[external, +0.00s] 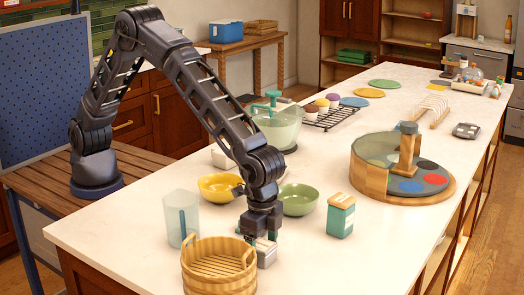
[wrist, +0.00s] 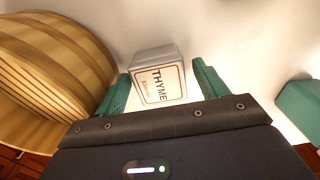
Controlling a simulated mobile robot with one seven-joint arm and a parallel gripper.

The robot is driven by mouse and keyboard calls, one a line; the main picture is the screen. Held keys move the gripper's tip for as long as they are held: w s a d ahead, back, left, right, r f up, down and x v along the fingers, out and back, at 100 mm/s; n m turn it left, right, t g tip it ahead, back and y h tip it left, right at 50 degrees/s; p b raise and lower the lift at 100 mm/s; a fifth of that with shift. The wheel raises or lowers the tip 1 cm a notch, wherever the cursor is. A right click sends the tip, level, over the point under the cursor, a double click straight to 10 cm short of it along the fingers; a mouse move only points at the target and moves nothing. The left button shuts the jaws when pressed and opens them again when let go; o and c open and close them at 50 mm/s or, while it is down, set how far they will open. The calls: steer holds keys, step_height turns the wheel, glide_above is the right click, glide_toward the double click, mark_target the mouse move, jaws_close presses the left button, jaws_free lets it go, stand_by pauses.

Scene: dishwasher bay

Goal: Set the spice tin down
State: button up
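The spice tin (wrist: 161,87), a small silvery-grey box with a white label reading THYME, shows in the wrist view between my gripper's two green fingers. A narrow gap shows between the tin and each finger. In the external view the tin (external: 267,256) appears to rest on the white counter, just right of the wooden basket. My gripper (external: 262,240) points down over it and hides part of it. In the wrist view my gripper (wrist: 160,88) is open around the tin.
The slatted wooden basket (external: 219,268) stands close on the left. A clear pitcher (external: 175,221), yellow bowl (external: 218,188) and green bowl (external: 299,200) stand behind. A teal canister (external: 340,222) stands to the right. The counter's front right is clear.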

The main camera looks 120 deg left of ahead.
mark_target(262, 244)
steer(key=shift+r, duration=0.1)
step_height(262, 244, up, 10)
steer(key=r, duration=0.1)
steer(key=s+a+r+t, duration=0.1)
steer(key=s+a+r, duration=0.1)
steer(key=s+r, duration=0.4)
steer(key=s+a+r, duration=0.3)
steer(key=s+r, duration=0.3)
steer(key=r, duration=0.1)
steer(key=s+a+r+t, duration=0.1)
steer(key=s+a+r, duration=0.1)
steer(key=s, duration=0.8)
steer(key=s+a+r+t, duration=0.1)
steer(key=s+a+r, duration=0.15)
steer(key=s, duration=0.65)
steer(key=s+a+r, duration=0.1)
steer(key=s+r, duration=0.2)
steer(key=s, duration=0.7)
steer(key=s+f, duration=0.2)
steer(key=s, duration=0.5)
steer(key=s+a+f+t, duration=0.1)
steer(key=s+f, duration=0.2)
steer(key=s, duration=0.4)
steer(key=shift+a+f+t, duration=0.2)
steer(key=shift+a+t, duration=0.1)
